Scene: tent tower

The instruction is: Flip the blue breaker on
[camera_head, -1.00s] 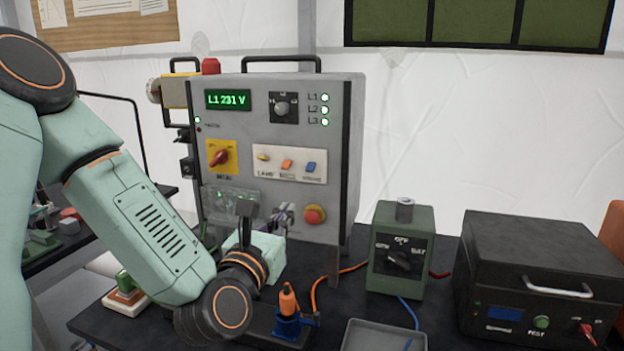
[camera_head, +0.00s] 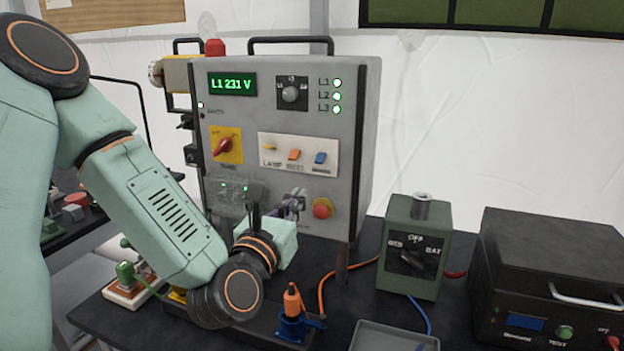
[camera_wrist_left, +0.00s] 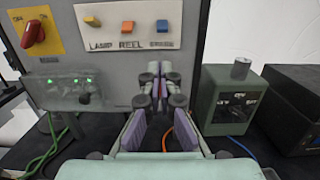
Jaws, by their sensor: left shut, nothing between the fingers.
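The blue breaker (camera_head: 320,157) is a small blue toggle at the right end of a white strip on the grey panel (camera_head: 355,130). Yellow (camera_head: 270,146) and orange (camera_head: 294,154) toggles sit to its left. In the left wrist view the blue breaker (camera_wrist_left: 162,26) is above the fingertips, with a gap between in the picture. My left gripper (camera_head: 297,200) is low in front of the panel, below the strip and beside the red stop button. Its purple-padded fingers (camera_wrist_left: 160,72) are together at the tips and empty. My right gripper is not in view.
A red rotary switch on a yellow plate (camera_head: 237,150) is left of the strip. A clear box with green lights (camera_wrist_left: 72,93) sits lower left. A green selector box (camera_head: 415,220) and a black tester (camera_head: 545,240) stand right. An orange-handled tool (camera_head: 293,300) stands in front.

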